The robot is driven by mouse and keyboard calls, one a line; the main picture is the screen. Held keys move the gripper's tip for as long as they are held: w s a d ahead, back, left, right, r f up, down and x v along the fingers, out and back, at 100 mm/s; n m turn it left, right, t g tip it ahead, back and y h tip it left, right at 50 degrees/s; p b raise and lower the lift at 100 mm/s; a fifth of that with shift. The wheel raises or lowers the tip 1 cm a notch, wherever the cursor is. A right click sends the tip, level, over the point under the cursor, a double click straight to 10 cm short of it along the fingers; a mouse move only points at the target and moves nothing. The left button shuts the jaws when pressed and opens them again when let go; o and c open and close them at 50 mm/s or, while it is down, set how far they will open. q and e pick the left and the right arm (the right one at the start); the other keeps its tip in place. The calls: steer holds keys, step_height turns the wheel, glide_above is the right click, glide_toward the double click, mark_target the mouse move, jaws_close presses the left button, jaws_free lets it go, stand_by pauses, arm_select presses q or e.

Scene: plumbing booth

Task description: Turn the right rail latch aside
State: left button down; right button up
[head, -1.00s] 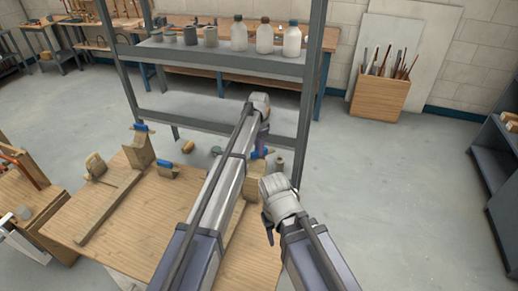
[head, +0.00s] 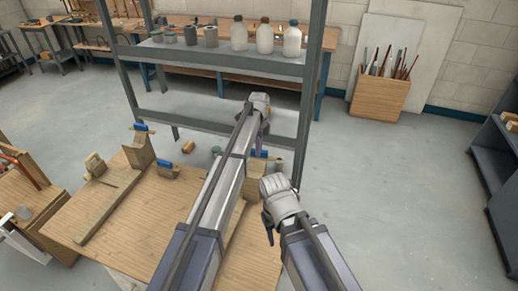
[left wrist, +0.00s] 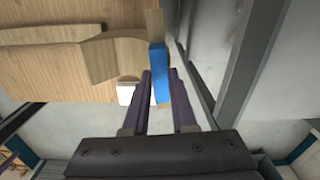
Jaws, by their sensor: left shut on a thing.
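The right rail latch (left wrist: 158,70) is a blue bar at the end of a wooden rail post (left wrist: 112,58) in the left wrist view. In the head view the blue latch (head: 257,153) shows only partly beside my left gripper (head: 263,140). My left gripper is shut on the latch, with one dark finger on each side of it in the left wrist view (left wrist: 160,78). Another blue latch (head: 140,127) sits on top of the far left post. My right gripper (head: 268,228) hangs over the table's right edge, apart from the latch; its jaw opening cannot be made out.
The wooden table (head: 125,238) carries a wooden rail (head: 105,210) and a small block with a blue top (head: 165,170). A grey metal shelf (head: 220,62) with bottles and jars stands just behind. Free floor (head: 400,200) lies to the right.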

arm_select(q)
steer(key=shift+m, duration=0.5)
steer(key=c, duration=0.7)
jaws_free()
steer(key=shift+r, duration=0.1)
step_height(320, 180, up, 8)
steer(key=p, duration=0.8)
steer(key=shift+f, duration=0.2)
